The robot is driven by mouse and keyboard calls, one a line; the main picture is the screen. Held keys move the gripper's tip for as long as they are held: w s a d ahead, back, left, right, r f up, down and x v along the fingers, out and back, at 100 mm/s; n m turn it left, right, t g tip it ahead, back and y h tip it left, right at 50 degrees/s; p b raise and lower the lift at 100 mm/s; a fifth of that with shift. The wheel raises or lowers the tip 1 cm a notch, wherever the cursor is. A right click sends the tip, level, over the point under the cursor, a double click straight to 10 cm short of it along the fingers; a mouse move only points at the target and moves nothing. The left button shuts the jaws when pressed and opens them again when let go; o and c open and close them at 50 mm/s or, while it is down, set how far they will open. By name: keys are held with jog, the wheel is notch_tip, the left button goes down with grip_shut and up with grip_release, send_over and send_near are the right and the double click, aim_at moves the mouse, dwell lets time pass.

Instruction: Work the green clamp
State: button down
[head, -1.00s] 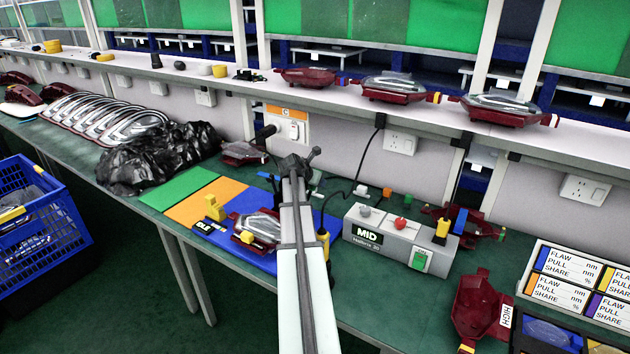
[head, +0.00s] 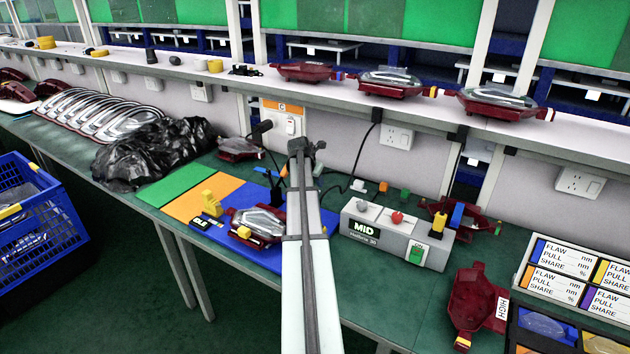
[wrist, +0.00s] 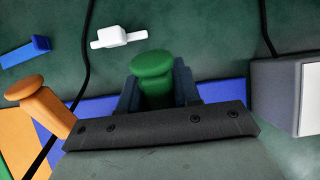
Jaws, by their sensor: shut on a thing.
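The green clamp (wrist: 153,66) shows in the wrist view as a round green knob on a green stem. My gripper (wrist: 156,92) is shut on it, with a dark finger on each side of the stem. The clamp's lower part is hidden behind the gripper's body. An orange-knobbed clamp (wrist: 38,105) stands apart to the left. In the head view my arm covers the place of the gripper. A lamp (head: 262,220) with a clear lens lies on the blue mat (head: 230,238), left of my arm, with a yellow clamp piece at its front.
A grey box (head: 385,238) marked MID stands right of my arm. A black cable (head: 352,178) runs behind it. A red lamp housing (head: 472,305) lies further right. A black bag (head: 150,155) and a blue crate (head: 35,225) are at the left.

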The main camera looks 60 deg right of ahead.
jog(key=c, duration=0.9)
grip_release()
jog(key=v, duration=1.3)
jog(key=shift+a+r, duration=0.2)
jog(key=shift+r, duration=0.1)
